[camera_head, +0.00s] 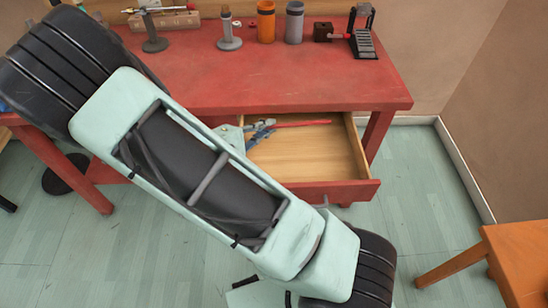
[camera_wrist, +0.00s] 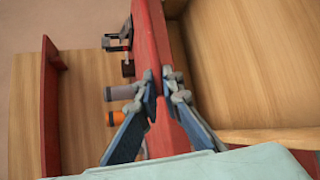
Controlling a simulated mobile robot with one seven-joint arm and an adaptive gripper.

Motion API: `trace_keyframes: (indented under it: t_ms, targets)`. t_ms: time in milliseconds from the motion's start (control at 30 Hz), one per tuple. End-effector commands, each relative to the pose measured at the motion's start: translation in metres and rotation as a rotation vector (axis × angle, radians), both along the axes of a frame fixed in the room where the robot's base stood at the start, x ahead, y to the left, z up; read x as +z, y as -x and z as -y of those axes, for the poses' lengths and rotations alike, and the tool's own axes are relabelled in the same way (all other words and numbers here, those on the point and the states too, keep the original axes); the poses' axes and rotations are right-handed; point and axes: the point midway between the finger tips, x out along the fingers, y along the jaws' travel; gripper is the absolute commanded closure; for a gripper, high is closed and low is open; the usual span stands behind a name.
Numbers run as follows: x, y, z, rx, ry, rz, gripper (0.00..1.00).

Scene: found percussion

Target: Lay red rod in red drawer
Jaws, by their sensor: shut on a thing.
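The red rod (camera_head: 302,123) lies level across the back of the open red drawer's (camera_head: 345,190) opening, close to the table's front edge. Its left end is at my gripper (camera_head: 262,131), which is shut on it. I cannot tell whether the rod touches the drawer floor. In the wrist view, my gripper's (camera_wrist: 165,90) two fingers close in at the middle, with red running between and beyond them. There the rod is hard to tell from the red table edge. The drawer's wooden inside also shows in the wrist view (camera_wrist: 245,60). My arm hides the drawer's left part.
The red table (camera_head: 270,75) carries an orange cylinder (camera_head: 266,22), a grey cylinder (camera_head: 294,22) and a black pedal (camera_head: 362,40) along the back. An orange stool (camera_head: 515,260) stands at the lower right. The drawer's middle and right look empty.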

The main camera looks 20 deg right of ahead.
Motion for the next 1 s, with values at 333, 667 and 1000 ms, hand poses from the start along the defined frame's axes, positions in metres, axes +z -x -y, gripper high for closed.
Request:
trace_keyframes:
  t_ms: [333,667,1000]
  targets:
    - [-0.065,0.004,0.015,-0.066,0.001,0.018,1.00]
    - [-0.074,0.005,0.018,-0.084,0.004,0.025,1.00]
    - [-0.074,0.005,0.018,-0.085,0.005,0.024,1.00]
